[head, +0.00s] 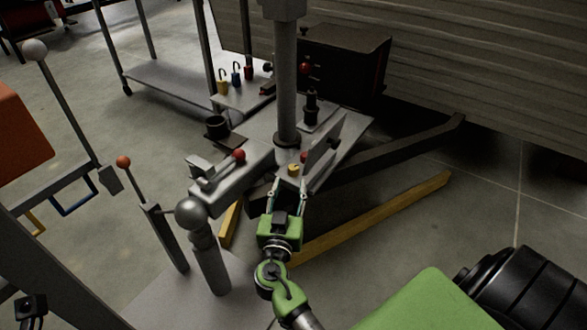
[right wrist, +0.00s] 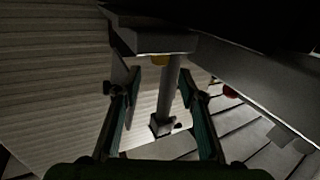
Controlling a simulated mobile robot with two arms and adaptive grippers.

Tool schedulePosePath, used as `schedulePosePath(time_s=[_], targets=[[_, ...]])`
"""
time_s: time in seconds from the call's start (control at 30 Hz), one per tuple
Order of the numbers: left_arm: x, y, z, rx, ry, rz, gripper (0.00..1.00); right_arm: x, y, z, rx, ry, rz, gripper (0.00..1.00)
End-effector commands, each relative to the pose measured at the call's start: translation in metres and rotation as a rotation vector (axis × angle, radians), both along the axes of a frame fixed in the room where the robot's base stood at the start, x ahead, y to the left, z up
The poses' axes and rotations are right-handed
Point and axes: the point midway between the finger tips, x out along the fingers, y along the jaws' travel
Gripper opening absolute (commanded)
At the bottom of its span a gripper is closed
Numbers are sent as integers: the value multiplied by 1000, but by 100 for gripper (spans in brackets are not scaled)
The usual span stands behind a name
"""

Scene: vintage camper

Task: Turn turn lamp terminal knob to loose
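A small brass-yellow knob (head: 293,169), which looks like the lamp terminal knob, sits beside an upright grey plate on the hitch assembly in the head view. A yellow piece, probably the same knob, shows at the underside of a dark block in the right wrist view (right wrist: 159,60). My right gripper (head: 288,192) is open and empty, its fingertips just in front of and below the knob, with no clear contact. In the right wrist view, its two fingers (right wrist: 160,88) are spread, with a grey post visible between them.
A red knob (head: 305,157) is close beside the brass one. An upright grey plate (head: 325,145) and a thick grey post (head: 286,90) stand near the fingertips. A red-ball lever (head: 239,155) is to the left.

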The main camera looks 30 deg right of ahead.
Motion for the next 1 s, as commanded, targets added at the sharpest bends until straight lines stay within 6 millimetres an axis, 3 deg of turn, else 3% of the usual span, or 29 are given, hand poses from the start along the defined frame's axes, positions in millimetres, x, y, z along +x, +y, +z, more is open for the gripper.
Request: schedulePosePath(time_s=[0.2,0.4,0.8,0.83,0.97,1.0], targets=[[1,0,0,1,-7,0,40,35,-31,-1,-2,1,0,38],[1,-1,1,3,-16,1,40,55,-47,-1,-3,3,2,38],[1,-1,2,3,-18,1,40,61,-53,-1,0,3,1,38],[1,-1,2,3,-18,1,40,61,-53,-1,0,3,1,35],[1,-1,2,3,-18,1,40,61,-53,-1,-1,2,1,1],[1,-1,2,3,-18,1,40,61,-53,-1,-2,3,1,0]])
